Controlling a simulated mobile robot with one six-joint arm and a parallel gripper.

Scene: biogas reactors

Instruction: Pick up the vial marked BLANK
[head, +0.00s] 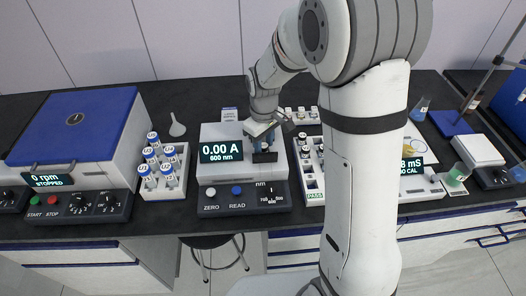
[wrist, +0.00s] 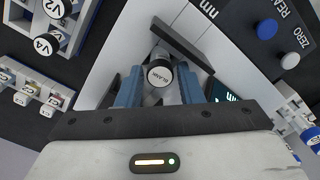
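The vial marked BLANK (wrist: 159,75) shows in the wrist view as a pale round cap with dark lettering, and it stands at the spectrophotometer's dark sample well. My gripper (wrist: 160,84) has its two blue fingers on either side of the vial, with a gap visible at each side, so it is open around it and not closed on it. In the head view my gripper (head: 263,143) is over the right part of the spectrophotometer (head: 222,178), whose display reads 0.00 A, 600 nm. The vial cannot be made out there.
A centrifuge (head: 85,130) and a white rack (head: 163,189) of blue-capped vials stand to the left. Another vial rack (head: 308,170) stands close to the right of the spectrophotometer.

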